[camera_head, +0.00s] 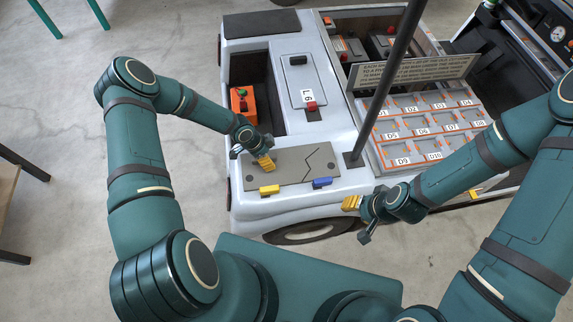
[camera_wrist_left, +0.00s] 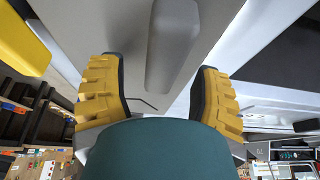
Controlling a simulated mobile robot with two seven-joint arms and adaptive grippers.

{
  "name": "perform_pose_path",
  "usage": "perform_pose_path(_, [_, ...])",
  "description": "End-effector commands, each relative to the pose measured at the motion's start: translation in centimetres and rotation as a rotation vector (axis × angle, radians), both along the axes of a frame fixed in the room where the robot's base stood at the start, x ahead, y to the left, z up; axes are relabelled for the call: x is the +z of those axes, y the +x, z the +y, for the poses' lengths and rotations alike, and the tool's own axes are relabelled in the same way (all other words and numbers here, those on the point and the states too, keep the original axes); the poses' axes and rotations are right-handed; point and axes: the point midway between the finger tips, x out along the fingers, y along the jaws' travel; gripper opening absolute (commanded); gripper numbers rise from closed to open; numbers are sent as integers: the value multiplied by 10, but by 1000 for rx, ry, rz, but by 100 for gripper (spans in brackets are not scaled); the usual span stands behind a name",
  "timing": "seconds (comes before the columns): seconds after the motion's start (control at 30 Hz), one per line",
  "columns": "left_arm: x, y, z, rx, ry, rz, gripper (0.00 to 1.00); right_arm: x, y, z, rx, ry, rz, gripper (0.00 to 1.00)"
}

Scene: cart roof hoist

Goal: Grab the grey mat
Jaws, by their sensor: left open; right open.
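The grey mat (camera_head: 290,168) lies flat on the white cart's front end, with a black zigzag line on its right part. A yellow block (camera_head: 269,190) and a blue block (camera_head: 322,183) sit at its near edge. My left gripper (camera_head: 265,162) is over the mat's left part, with yellow fingers. In the left wrist view its fingers (camera_wrist_left: 155,90) are spread, with a grey rounded bar (camera_wrist_left: 172,45) showing beyond them; I cannot tell whether they touch anything. My right gripper (camera_head: 352,203) is open beside the cart's near right corner, apart from the mat.
A dark post (camera_head: 385,85) rises right of the mat. Behind it are a signboard (camera_head: 413,70) and a tray of labelled compartments (camera_head: 420,125). An orange box (camera_head: 243,104) sits in the cart's left recess. A panel marked L6 (camera_head: 303,82) lies behind the mat.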

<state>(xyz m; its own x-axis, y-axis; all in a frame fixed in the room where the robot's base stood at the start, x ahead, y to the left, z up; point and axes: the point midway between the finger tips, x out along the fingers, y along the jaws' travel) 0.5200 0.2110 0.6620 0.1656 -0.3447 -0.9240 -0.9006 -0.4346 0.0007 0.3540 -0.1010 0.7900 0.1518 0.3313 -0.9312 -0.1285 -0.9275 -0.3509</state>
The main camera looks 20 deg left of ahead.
Motion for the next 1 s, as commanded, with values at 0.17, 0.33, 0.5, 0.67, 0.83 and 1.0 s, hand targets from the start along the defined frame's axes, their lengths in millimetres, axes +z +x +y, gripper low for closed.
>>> perform_pose_path(0.17, [-9, 2, -3, 0, 0, -1, 64, -1, -1, 0, 2, 0, 2, 47])
perform_pose_path(0.33, [-9, 2, -3, 0, 0, -1, 64, -1, -1, 0, 1, 0, 2, 47])
perform_pose_path(0.5, [-9, 2, -3, 0, 0, -1, 13, -1, 0, 0, 0, 0, 1, 47])
perform_pose_path(0.67, [-9, 2, -3, 1, 0, 0, 0, -1, 0, 0, 0, 0, 1, 47])
perform_pose_path(0.83, [-8, 2, -3, 1, -1, -1, 0, -1, 0, 0, 0, 0, 1, 47])
perform_pose_path(1.0, [-8, 2, -3, 0, 0, -1, 0, -1, 0, 0, 0, 0, 1, 47])
